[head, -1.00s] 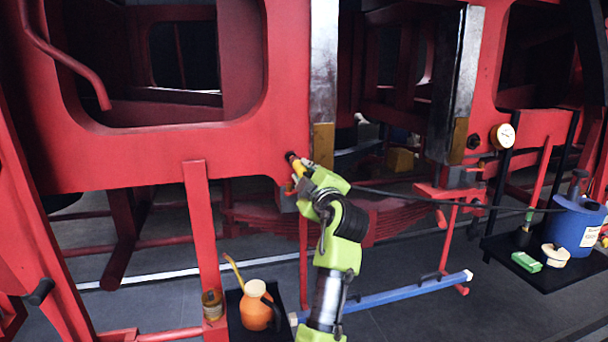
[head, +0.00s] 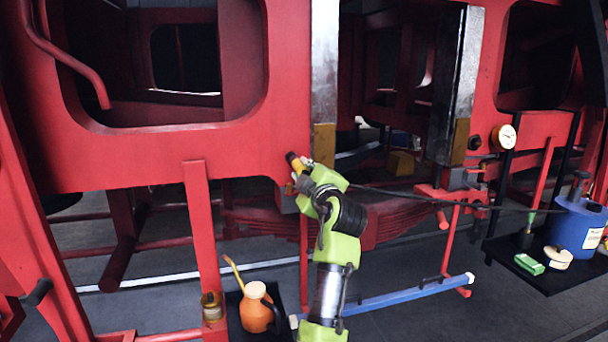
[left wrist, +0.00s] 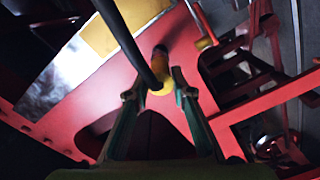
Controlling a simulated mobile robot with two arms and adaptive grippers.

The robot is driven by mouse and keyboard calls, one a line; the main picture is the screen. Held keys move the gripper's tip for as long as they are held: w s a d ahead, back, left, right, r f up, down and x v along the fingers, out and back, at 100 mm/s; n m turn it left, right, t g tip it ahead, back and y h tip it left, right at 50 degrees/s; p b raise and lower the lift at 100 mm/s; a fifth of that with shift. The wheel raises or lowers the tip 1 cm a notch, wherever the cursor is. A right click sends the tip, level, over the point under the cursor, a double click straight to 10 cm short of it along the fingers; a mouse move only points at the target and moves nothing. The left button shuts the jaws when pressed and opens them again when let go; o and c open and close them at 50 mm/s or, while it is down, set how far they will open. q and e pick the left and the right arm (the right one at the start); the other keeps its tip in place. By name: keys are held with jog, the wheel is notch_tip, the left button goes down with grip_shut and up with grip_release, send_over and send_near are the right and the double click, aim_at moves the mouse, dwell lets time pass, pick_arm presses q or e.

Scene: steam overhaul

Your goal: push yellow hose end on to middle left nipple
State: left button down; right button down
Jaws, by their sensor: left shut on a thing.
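My left gripper (head: 303,178) is shut on the yellow hose end (head: 297,165) at the lower corner of the red frame plate (head: 240,150). In the left wrist view the yellow hose end (left wrist: 163,88) sits between the fingertips (left wrist: 158,95). The black hose (left wrist: 125,35) bends into it. An orange-brown part with a dark tip (left wrist: 160,55) lies in line beyond it, against the red plate. I cannot tell how far the hose end sits over a nipple; the join is too small and partly covered. My right gripper is not in view.
An orange oil can (head: 256,308) stands on a black tray below. A blue bar (head: 390,298) lies low at the right. A pressure gauge (head: 503,137) and a blue container (head: 577,225) are at the right. The black hose trails right from the gripper.

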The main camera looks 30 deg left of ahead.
pick_arm(q)
jog(key=shift+w+a, duration=0.35)
jog(key=shift+a, duration=0.1)
jog(key=shift+w+a+r+b, duration=0.1)
jog(key=shift+a+b, duration=0.05)
jog(key=shift+b, duration=0.25)
